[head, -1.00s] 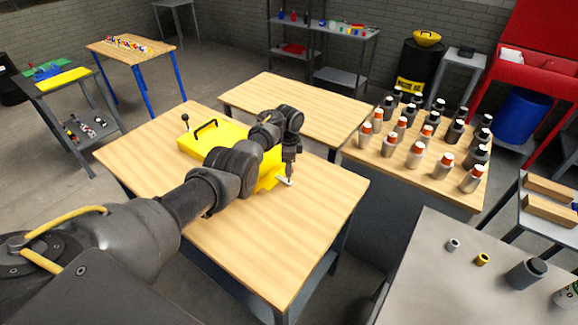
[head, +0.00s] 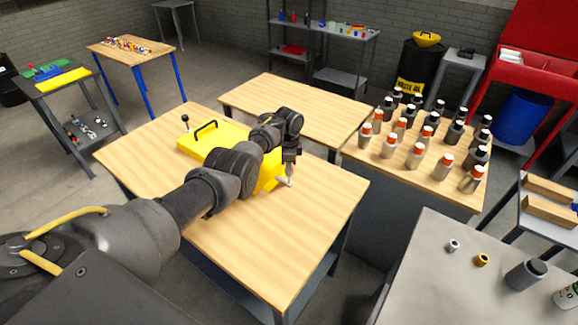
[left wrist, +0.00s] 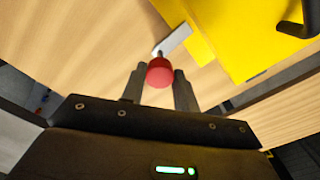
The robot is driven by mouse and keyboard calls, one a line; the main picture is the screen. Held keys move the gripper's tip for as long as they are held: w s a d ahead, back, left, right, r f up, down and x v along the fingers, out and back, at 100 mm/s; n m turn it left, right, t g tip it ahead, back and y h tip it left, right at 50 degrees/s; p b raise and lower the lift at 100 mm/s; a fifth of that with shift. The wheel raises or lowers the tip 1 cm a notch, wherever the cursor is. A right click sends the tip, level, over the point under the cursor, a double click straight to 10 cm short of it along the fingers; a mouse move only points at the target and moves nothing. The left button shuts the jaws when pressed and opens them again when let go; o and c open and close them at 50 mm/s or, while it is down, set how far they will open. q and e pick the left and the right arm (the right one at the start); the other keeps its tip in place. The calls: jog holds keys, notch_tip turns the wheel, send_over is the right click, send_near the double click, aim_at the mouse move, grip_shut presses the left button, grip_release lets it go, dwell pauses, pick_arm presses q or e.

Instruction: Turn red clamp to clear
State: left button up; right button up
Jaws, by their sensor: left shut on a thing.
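The red clamp knob (left wrist: 160,73) shows in the left wrist view between the two fingers of my left gripper (left wrist: 160,85), which is shut on it. A pale metal clamp arm (left wrist: 174,39) runs from the knob towards the yellow fixture (left wrist: 225,30). In the head view, my left gripper (head: 289,172) points down at the right end of the yellow fixture (head: 205,134), and the pale clamp arm (head: 284,181) shows just below it. The knob is hidden there. My right gripper is not in view.
The yellow fixture, with a black handle (head: 206,129), sits on a wooden table (head: 270,240). The table is bare in front of my gripper. A second wooden table (head: 300,103) stands behind, and several bottles crowd the table (head: 437,187) at right.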

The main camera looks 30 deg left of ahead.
pick_arm(q)
jog(key=n+p, duration=0.1)
jog(key=n, duration=0.3)
jog(key=shift+d+r, duration=0.1)
jog(key=n+p, duration=0.1)
jog(key=n, duration=0.3)
jog(key=shift+n, duration=0.4)
jog(key=n, duration=0.4)
jog(key=shift+p, duration=0.3)
jog(key=shift+w+n, duration=0.1)
jog(key=shift+n, duration=2.4)
jog(key=o, duration=1)
